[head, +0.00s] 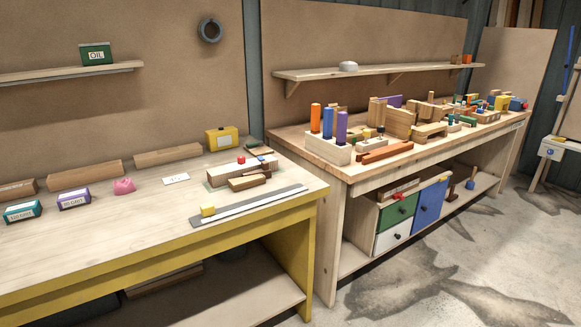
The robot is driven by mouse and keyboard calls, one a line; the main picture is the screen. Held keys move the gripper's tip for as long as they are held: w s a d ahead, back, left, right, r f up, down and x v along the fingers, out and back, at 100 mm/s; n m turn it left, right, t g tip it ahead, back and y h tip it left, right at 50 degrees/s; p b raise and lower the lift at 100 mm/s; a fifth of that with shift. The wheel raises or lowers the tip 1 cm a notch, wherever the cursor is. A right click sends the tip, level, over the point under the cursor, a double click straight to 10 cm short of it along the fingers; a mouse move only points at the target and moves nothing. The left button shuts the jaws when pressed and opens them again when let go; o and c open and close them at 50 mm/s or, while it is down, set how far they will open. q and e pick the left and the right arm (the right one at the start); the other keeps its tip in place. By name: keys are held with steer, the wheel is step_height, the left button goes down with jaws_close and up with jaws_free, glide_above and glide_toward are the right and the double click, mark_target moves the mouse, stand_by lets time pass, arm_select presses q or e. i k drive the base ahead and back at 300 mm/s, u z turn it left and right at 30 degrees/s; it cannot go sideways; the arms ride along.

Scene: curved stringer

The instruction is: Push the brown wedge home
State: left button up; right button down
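No piece can be clearly made out as the brown wedge at this distance. A small wooden assembly (221,178) sits near the right end of the near yellow-edged bench (120,235), with small red and blue pieces on top. A brown wooden piece (248,183) lies at its front side; I cannot tell whether it is the wedge or whether it is seated. Neither of my grippers is in view.
A long grey metal rule (250,207) with a yellow block (208,211) lies in front of the assembly. Teal (22,212) and purple (74,199) boxes and a pink lump (124,186) stand left. A second bench (340,172) holding many wooden pieces stands right, with concrete floor before it.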

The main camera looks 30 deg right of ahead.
mark_target(264, 169)
steer(key=z, duration=0.8)
steer(key=i, duration=1.4)
steer(key=u, duration=0.5)
